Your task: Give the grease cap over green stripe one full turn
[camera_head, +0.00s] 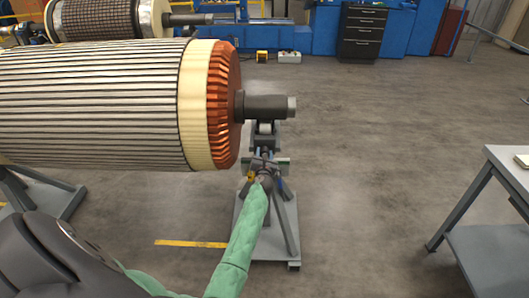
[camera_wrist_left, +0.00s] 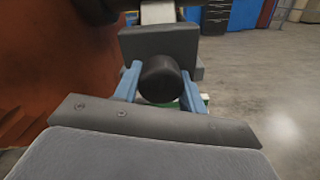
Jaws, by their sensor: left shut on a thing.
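A dark round grease cap (camera_wrist_left: 160,80) sits between the two blue fingers of my left gripper (camera_wrist_left: 158,88) in the left wrist view. The fingers are shut on its sides. A bit of green (camera_wrist_left: 205,98) shows behind and below the cap, mostly hidden by it and the gripper. In the head view my green-sleeved left arm reaches up to the rotor stand, and my left gripper (camera_head: 265,183) is at the stand's head, below the rotor shaft. The cap is too small and covered to make out there. My right gripper is not in view.
A large rotor (camera_head: 100,105) with a copper end lies at the left, its shaft (camera_head: 268,107) over the stand (camera_head: 268,246). A grey table (camera_head: 507,177) stands at the right. Open floor lies between. Blue equipment (camera_head: 315,40) stands at the back.

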